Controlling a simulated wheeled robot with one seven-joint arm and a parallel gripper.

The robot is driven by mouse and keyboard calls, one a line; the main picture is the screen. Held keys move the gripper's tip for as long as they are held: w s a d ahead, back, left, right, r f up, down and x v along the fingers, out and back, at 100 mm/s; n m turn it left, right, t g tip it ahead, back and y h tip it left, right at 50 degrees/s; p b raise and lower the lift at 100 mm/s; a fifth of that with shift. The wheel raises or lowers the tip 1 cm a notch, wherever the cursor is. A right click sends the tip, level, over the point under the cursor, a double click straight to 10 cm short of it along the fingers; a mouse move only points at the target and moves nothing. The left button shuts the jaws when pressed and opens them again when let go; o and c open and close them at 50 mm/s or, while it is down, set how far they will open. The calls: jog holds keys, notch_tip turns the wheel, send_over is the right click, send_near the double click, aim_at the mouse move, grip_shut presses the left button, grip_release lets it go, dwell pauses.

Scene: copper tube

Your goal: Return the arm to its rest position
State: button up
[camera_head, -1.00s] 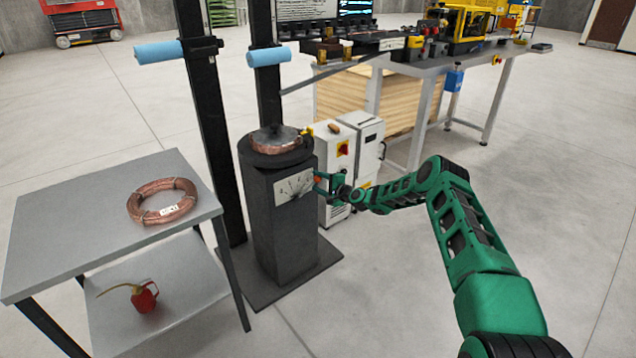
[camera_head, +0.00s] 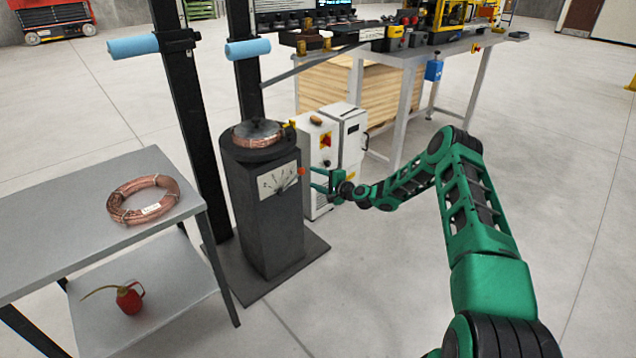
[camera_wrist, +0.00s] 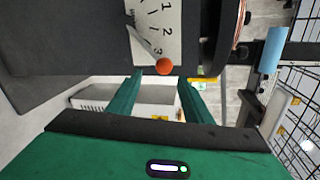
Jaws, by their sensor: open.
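My green arm reaches in from the lower right in the head view. My gripper (camera_head: 318,181) is open and empty, beside the front of the dark pedestal (camera_head: 265,225). In the wrist view my gripper (camera_wrist: 158,95) shows two green fingers apart. Just beyond them is an orange knob (camera_wrist: 164,66) on the end of a lever over a white numbered dial plate (camera_wrist: 155,30). In the head view the dial (camera_head: 279,181) is on the pedestal's face, and the knob (camera_head: 302,171) sits at its right edge, apart from the fingers.
A copper coil (camera_head: 257,133) sits on top of the pedestal. A grey table (camera_head: 60,215) at left holds another copper coil (camera_head: 143,199), with a red oil can (camera_head: 129,298) on its lower shelf. White cabinets (camera_head: 345,135) stand behind my gripper. Floor at right is clear.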

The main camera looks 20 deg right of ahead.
jog(key=shift+v, duration=0.9)
jog(key=s+d+r+n+g+h, duration=0.2)
jog(key=s+d+r+n+g, duration=0.15)
jog(key=s+r, duration=0.65)
jog(key=s+d+r+n+g+h, duration=0.2)
jog(key=s+d+r+n+g, duration=0.3)
jog(key=s, duration=0.9)
jog(key=s+d+r+n+g+h, duration=0.1)
jog(key=s+r+n+g+h, duration=0.1)
jog(key=s+r, duration=0.85)
jog(key=s+r+g, duration=0.2)
jog(key=s, duration=1.4)
jog(key=s+r+m+g, duration=0.1)
jog(key=s, duration=1.6)
jog(key=shift+s+a+r+g, duration=0.25)
jog(key=shift+s+r+g, duration=0.05)
jog(key=shift+r+g, duration=0.05)
jog(key=shift+m, duration=0.25)
